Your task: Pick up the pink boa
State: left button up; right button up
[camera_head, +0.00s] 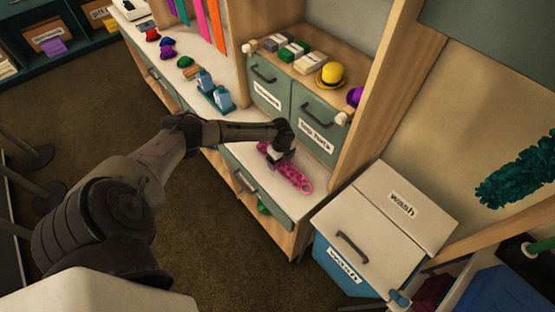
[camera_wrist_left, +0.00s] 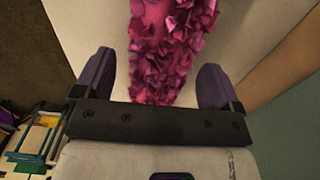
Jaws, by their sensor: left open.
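The pink boa (camera_head: 290,177) lies on the pale shelf top below the green drawers in the head view. In the left wrist view the boa (camera_wrist_left: 165,48) runs up between the two dark fingers, with bare gaps between it and each finger. My left gripper (camera_head: 277,155) is over the far end of the boa and hides part of it. In the left wrist view the left gripper (camera_wrist_left: 158,85) is open, one finger on each side of the boa. My right gripper is not in view.
A white-lidded wash bin (camera_head: 360,215) stands right of the shelf. A yellow hat (camera_head: 330,75) and folded stacks sit above the green drawers (camera_head: 293,105). A teal boa (camera_head: 517,172) hangs at the right.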

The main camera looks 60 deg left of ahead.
pick_arm(q)
jog(key=shift+f, duration=0.8)
jog(key=c, duration=1)
